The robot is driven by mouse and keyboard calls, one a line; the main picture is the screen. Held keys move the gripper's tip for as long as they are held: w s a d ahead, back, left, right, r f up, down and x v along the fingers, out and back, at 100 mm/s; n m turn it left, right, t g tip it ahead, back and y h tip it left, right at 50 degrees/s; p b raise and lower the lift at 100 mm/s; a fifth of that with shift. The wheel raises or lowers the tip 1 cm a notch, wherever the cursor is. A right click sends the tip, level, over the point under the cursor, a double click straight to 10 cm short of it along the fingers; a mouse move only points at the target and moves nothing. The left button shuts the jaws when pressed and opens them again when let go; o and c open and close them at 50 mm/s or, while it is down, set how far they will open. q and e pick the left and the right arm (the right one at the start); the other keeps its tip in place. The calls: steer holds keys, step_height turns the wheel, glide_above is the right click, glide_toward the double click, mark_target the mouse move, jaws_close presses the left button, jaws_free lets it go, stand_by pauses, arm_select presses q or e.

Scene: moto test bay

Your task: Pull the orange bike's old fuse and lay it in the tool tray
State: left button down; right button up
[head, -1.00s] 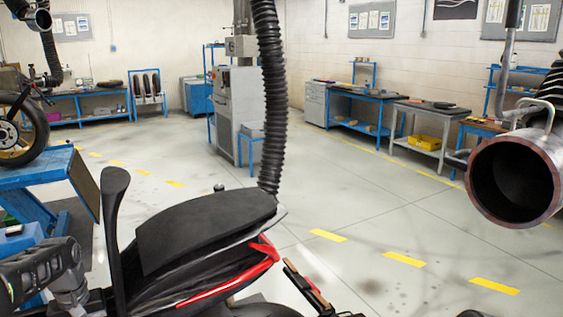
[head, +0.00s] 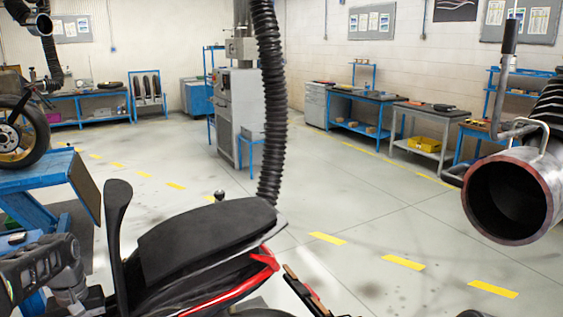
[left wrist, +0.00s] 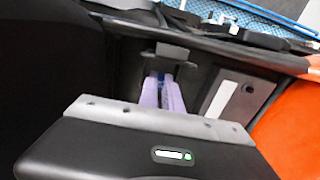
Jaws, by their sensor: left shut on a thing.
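In the left wrist view my left gripper (left wrist: 160,85) reaches with its two pale purple fingers into a dark recess under a black bracket. The fingers are close together on a small blue piece, which looks like the fuse (left wrist: 160,74). Most of it is hidden by the fingers and the shadow. An orange panel (left wrist: 294,130) of the bike is at the right edge. In the head view a bike's black seat (head: 205,236) with red trim is at the bottom; my left gripper is out of sight there. I cannot identify the tool tray. My right gripper is not in view.
A blue mesh surface (left wrist: 265,15) with dark items lies above the recess in the left wrist view. In the head view a black hose (head: 270,100) hangs behind the seat and a wide metal pipe (head: 505,197) juts in at right.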

arm_select(q)
steer(key=shift+r+p, duration=0.7)
steer(key=shift+r, duration=0.4)
